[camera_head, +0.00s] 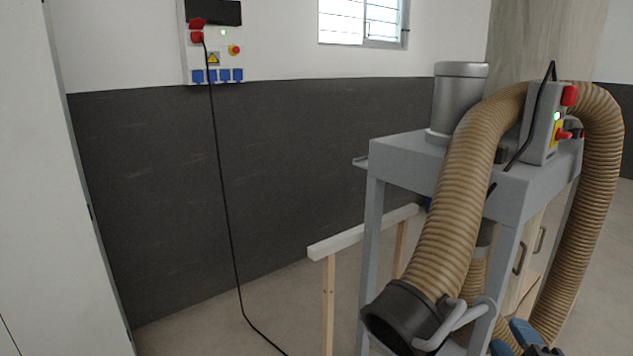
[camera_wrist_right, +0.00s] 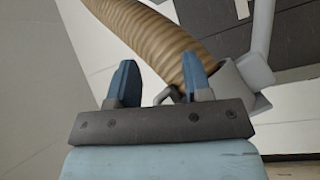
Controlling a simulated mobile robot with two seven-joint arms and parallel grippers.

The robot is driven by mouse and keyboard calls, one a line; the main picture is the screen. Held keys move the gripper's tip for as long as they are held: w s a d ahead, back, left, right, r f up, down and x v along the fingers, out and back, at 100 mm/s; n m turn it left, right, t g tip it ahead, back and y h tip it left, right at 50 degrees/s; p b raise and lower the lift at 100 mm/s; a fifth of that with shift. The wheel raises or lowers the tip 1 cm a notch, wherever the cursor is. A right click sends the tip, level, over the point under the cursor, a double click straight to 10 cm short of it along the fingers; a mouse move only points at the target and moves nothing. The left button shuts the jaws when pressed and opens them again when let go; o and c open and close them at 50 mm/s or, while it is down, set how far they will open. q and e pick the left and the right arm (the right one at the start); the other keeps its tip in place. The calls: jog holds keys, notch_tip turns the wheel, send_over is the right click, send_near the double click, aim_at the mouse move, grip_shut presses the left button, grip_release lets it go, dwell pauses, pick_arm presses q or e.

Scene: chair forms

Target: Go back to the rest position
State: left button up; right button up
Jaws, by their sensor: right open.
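My right gripper (camera_wrist_right: 160,82) is open in the right wrist view, with its two blue fingers apart and nothing seen between their tips. In the head view part of my right gripper (camera_head: 520,340) shows at the bottom right edge, beside the hose end. A ribbed tan hose (camera_head: 465,190) hangs from a grey metal stand and ends in a dark round nozzle (camera_head: 403,315) with a grey handle (camera_head: 455,322). The hose also shows beyond the fingers in the right wrist view (camera_wrist_right: 150,38). I cannot tell whether the gripper touches it. My left gripper is not in view.
The grey stand (camera_head: 400,160) carries a metal cylinder (camera_head: 460,95) and a switch box (camera_head: 543,125) with a green light. A wooden trestle (camera_head: 362,233) stands behind it. A black cable (camera_head: 222,190) runs from a wall panel (camera_head: 213,45) to the floor. Bare floor (camera_head: 215,320) lies left of the trestle.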

jog(key=s+f+m+g+h, duration=0.1)
jog(key=s+f+m+g, duration=0.75)
jog(key=f, duration=0.55)
jog(key=s+a+f+m+g+y, duration=0.1)
jog(key=s+a+f+m+g, duration=0.1)
jog(key=s+f+g, duration=0.35)
jog(key=s+a+f+m+g+y, duration=0.1)
jog(key=s+a+f+m+g, duration=0.1)
jog(key=s, duration=0.7)
jog(key=w+a+f+n+t+y+p, duration=0.1)
jog(key=w+a+f+t+y+p, duration=0.1)
jog(key=w+a+t+p, duration=0.4)
jog(key=t+p, duration=0.1)
jog(key=p, duration=0.3)
jog(key=shift+w+a+f+t+y+p, duration=0.25)
jog(key=shift+w+a+t+y+p, duration=0.05)
jog(key=shift+a+t+p, duration=0.1)
